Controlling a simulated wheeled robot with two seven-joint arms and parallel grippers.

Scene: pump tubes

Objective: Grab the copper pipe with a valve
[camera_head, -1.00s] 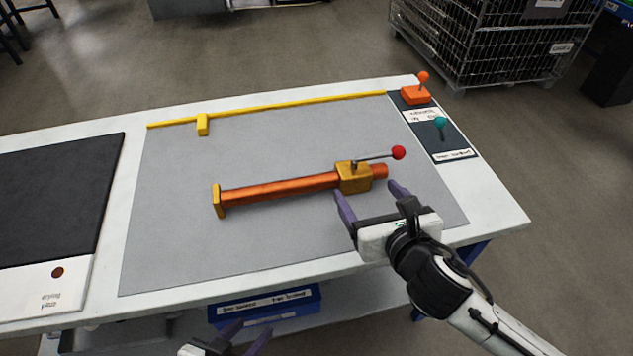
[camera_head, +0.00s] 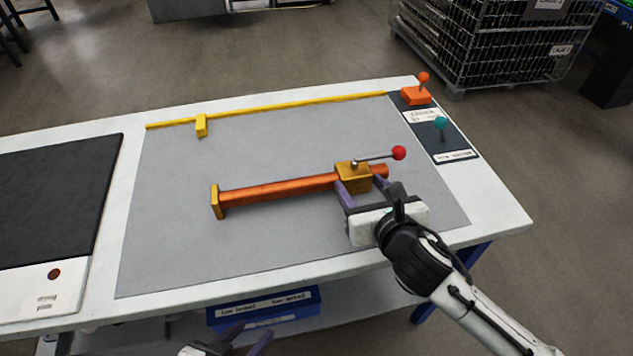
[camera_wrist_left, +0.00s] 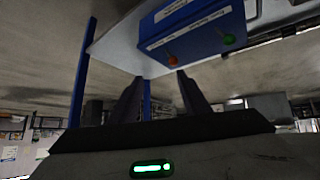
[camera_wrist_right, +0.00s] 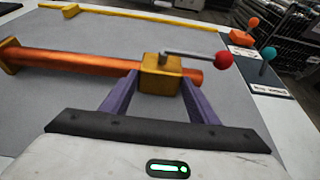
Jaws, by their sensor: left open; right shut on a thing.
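The copper pipe (camera_head: 275,190) lies on the grey mat, with a yellow flange at its left end. Near its right end is a yellow valve block (camera_head: 352,174) with a lever ending in a red ball (camera_head: 399,153). My right gripper (camera_head: 361,182) has its purple fingers on the valve block, one on each side, and is shut on it. The right wrist view shows the block (camera_wrist_right: 160,76) between the fingertips. My left gripper (camera_head: 245,335) is open and empty at the bottom edge, in front of the table and low down.
The white table holds a grey mat (camera_head: 200,250) and a dark panel (camera_head: 55,195) at left. A yellow rail (camera_head: 270,107) with a small block runs along the back. Orange and teal levers stand at right. A blue box (camera_head: 265,308) sits below the table's front edge.

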